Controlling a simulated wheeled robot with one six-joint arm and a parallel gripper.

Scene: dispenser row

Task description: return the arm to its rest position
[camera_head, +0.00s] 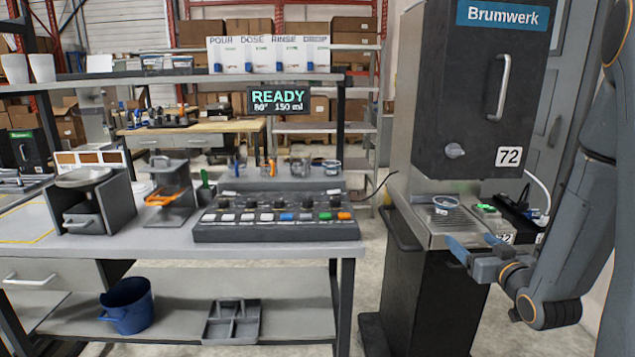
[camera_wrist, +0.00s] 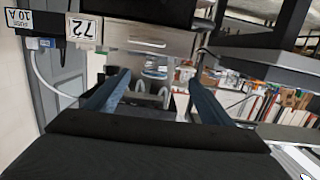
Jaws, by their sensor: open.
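My gripper (camera_head: 473,242) is at the right in the head view, low in front of the drip tray (camera_head: 432,232) of the dark Brumwerk machine (camera_head: 478,90). Its blue-tipped fingers are apart with nothing between them. In the wrist view the two fingers (camera_wrist: 158,80) also stand wide open. A small clear cup with a blue band (camera_head: 446,204) sits on the drip tray, beyond the fingertips and apart from them. It also shows in the wrist view (camera_wrist: 155,70), ahead between the fingers. My arm reaches in from the right edge.
A workbench (camera_head: 290,240) on the left carries a button panel (camera_head: 275,216), a scale (camera_head: 90,200) and several small cups. A READY display (camera_head: 279,99) hangs above it. A blue bucket (camera_head: 127,305) and a grey caddy (camera_head: 231,322) are on its lower shelf. A floor gap separates bench and machine.

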